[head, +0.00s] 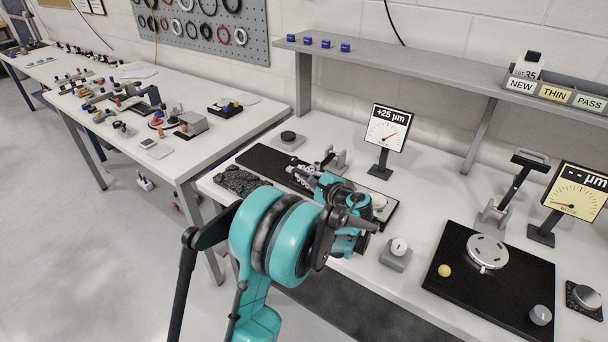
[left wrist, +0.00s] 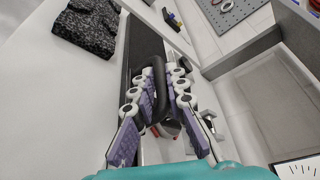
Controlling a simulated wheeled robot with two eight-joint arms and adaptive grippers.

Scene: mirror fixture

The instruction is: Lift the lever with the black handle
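My left gripper (head: 303,174) is over the dark fixture plate on the bench, by a small grey metal bracket (head: 335,158). In the left wrist view its two purple-padded fingers (left wrist: 162,78) are apart, one on each side of a black bar-like handle (left wrist: 158,82). A gap shows between the handle and the right finger; contact on the left is unclear. The lever's arm is mostly hidden by the gripper. A second lever with a black T-shaped handle (head: 517,183) stands tilted up at the right station. My right gripper is not in view.
A gauge display (head: 388,128) reading +25 µm stands behind the gripper. A grey knob block (head: 396,252) is to its right. A dark textured block (head: 238,180) lies to the left. A shelf (head: 430,72) runs above the bench's back. A black plate (head: 470,300) lies at right.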

